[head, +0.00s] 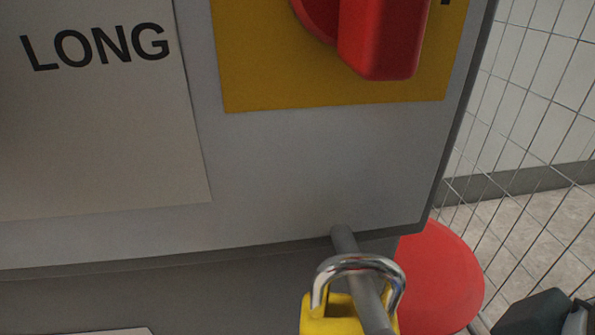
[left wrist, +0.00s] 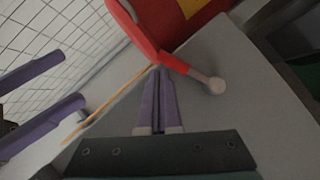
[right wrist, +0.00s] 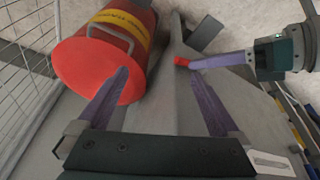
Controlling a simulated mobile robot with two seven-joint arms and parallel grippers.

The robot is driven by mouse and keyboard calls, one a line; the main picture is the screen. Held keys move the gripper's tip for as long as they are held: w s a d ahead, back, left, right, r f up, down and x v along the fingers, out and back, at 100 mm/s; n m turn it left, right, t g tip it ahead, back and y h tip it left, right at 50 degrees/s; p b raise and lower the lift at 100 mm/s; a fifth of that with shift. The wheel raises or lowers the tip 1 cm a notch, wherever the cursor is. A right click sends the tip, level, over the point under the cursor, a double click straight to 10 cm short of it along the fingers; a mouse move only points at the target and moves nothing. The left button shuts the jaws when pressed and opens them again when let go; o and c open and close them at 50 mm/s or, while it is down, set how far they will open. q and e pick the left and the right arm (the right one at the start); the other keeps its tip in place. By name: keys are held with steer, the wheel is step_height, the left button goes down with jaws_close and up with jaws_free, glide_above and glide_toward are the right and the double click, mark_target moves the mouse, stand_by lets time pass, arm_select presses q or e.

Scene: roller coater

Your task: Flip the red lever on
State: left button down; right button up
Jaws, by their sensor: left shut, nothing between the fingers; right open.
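The red lever (head: 385,40) is a thick rotary handle on a yellow plate (head: 260,85), cut off by the top of the head view. A red part with a thin arm (left wrist: 175,64) ending in a pale ball (left wrist: 216,85) shows in the left wrist view; I cannot tell whether it is the lever. My left gripper (left wrist: 158,72) is shut and empty, its tips close to this thin arm; contact is unclear. In the right wrist view, the left fingertips are beside a small red piece (right wrist: 182,61). My right gripper (right wrist: 159,74) is open and empty.
A yellow padlock (head: 328,318) hangs on a grey rod (head: 344,242) below the panel (head: 310,170). A red drum (right wrist: 90,65) with a yellow band is close to the right gripper's left finger. A wire mesh fence (head: 540,80) stands to the right.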

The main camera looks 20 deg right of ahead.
arm_select(q)
steer(key=p+v, duration=0.3)
steer(key=v, duration=0.5)
steer(key=shift+r, duration=0.15)
steer(key=w+a+r+m+g+y, duration=0.3)
steer(key=w+a+y, duration=0.2)
steer(key=w+a, duration=0.4)
steer(key=s+a+r+m+g+y, duration=0.1)
steer(key=s+a+r+g+y, duration=0.2)
steer(key=a, duration=0.4)
steer(key=s+a+r+m+g+y, duration=0.1)
steer(key=s+a+r, duration=0.1)
steer(key=a+r, duration=0.4)
step_height(320, 180, up, 81)
steer(key=a+p, duration=0.1)
steer(key=p, duration=8.1)
steer(key=shift+s+r, duration=0.25)
steer(key=shift+s, duration=0.15)
